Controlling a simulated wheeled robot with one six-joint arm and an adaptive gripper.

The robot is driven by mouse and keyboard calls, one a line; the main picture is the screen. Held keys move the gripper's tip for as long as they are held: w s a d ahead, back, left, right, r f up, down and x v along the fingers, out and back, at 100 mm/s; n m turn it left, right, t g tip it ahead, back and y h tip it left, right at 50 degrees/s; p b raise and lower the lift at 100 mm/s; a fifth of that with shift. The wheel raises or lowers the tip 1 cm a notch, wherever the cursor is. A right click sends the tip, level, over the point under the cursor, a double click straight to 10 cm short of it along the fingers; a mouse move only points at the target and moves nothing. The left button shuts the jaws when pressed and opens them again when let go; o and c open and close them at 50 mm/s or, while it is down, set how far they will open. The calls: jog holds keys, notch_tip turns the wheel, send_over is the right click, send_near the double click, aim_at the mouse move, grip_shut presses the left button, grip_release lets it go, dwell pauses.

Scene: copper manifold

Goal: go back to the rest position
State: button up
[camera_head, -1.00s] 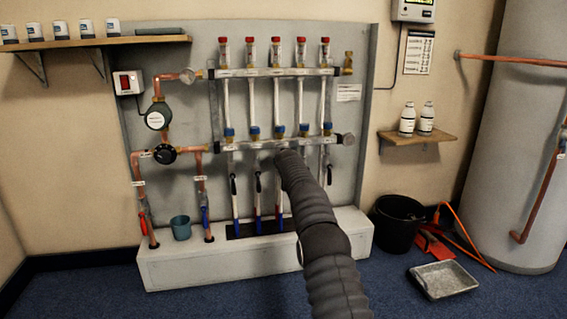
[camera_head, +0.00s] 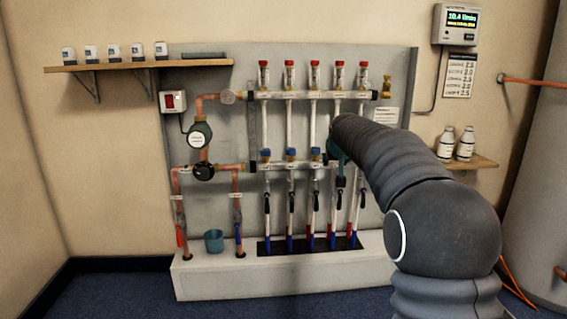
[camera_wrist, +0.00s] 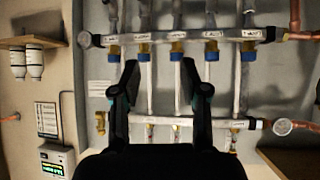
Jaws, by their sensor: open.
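My gripper (camera_wrist: 160,75) is open and empty in the wrist view, its two dark fingers apart in front of the copper manifold. In the head view my dark arm reaches in from the right and hides most of the gripper. The manifold's upper bar (camera_head: 300,96) carries several red-capped tubes. Its lower bar (camera_head: 245,168) carries several blue caps, which also show in the wrist view (camera_wrist: 177,50), where the picture is upside down. I cannot tell from the frames whether the fingers touch anything.
A wooden shelf (camera_head: 205,65) with several white containers is at the upper left. A small shelf (camera_head: 484,161) with two white bottles is right of the panel. A display unit (camera_head: 458,38) hangs at the upper right. A teal cup (camera_head: 214,241) stands on the white plinth (camera_head: 200,278).

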jog(key=s+r+g+p, duration=0.15)
jog(key=s+r, duration=0.25)
jog(key=s, duration=1.1)
jog(key=s+f+g+p, duration=0.1)
jog(key=s+f, duration=0.4)
jog(key=s, duration=1.3)
jog(key=s+f+g+y+p, duration=0.1)
jog(key=s+f, duration=0.5)
jog(key=s, duration=1.3)
jog(key=shift+g+p, duration=0.75)
jog(key=shift+p, duration=0.35)
jog(key=shift+w+f, duration=0.1)
